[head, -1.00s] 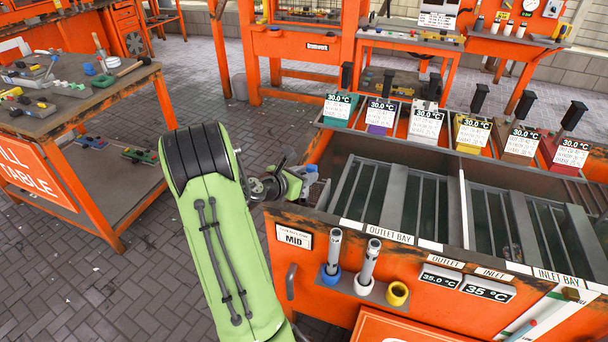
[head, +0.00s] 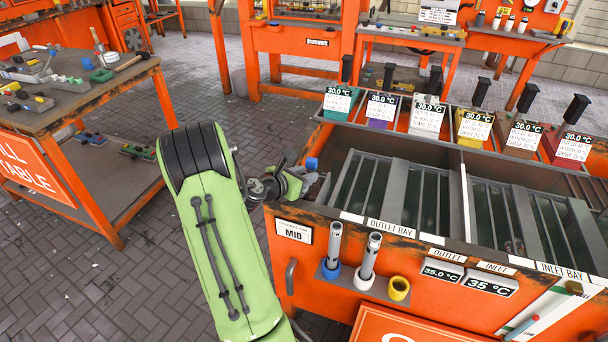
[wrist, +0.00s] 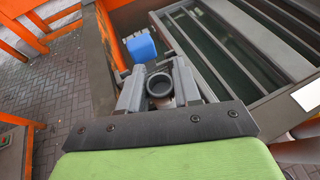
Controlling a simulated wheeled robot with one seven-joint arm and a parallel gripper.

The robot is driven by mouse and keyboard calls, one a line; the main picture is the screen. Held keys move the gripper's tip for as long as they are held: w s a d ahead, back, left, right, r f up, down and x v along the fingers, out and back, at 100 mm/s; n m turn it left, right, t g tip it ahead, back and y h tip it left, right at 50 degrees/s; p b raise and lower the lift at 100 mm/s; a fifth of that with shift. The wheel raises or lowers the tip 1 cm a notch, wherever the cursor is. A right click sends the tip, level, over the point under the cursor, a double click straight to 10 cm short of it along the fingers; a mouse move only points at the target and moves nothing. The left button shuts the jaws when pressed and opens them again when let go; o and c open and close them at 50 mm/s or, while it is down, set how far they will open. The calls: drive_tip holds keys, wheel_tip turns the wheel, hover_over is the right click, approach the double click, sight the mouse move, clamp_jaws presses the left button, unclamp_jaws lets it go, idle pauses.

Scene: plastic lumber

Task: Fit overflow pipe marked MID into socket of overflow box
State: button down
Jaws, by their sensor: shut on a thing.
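My gripper (wrist: 158,82) is shut on a grey pipe (wrist: 160,100), whose round open top shows between the fingers in the wrist view. Any marking on this pipe is hidden. In the head view my gripper (head: 306,181) is at the left end of the tank, low by its rim and partly behind my wrist. A blue block-like part (wrist: 142,48) is just beyond the fingers; it also shows in the head view (head: 311,163). The overflow box and its socket cannot be made out clearly, and the pipe's lower end is hidden. A MID sign (head: 293,232) is on the tank front.
A front rack (head: 348,290) holds two grey pipes, one in a blue collar (head: 333,244), one in a white collar (head: 371,256); its yellow collar (head: 399,288) is empty. The tank rim (head: 350,217) and slatted bays are right of my gripper. An orange-framed table stands left.

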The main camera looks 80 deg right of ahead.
drive_tip(key=shift+f, duration=0.45)
drive_tip(key=shift+r, duration=0.1)
drive_tip(key=shift+r+p, duration=1.45)
drive_tip(key=shift+r, duration=0.05)
drive_tip(key=shift+p, duration=0.9)
idle(0.3)
drive_tip(key=shift+f+b, duration=0.95)
drive_tip(key=shift+f, duration=0.65)
drive_tip(key=c, duration=0.7)
unclamp_jaws()
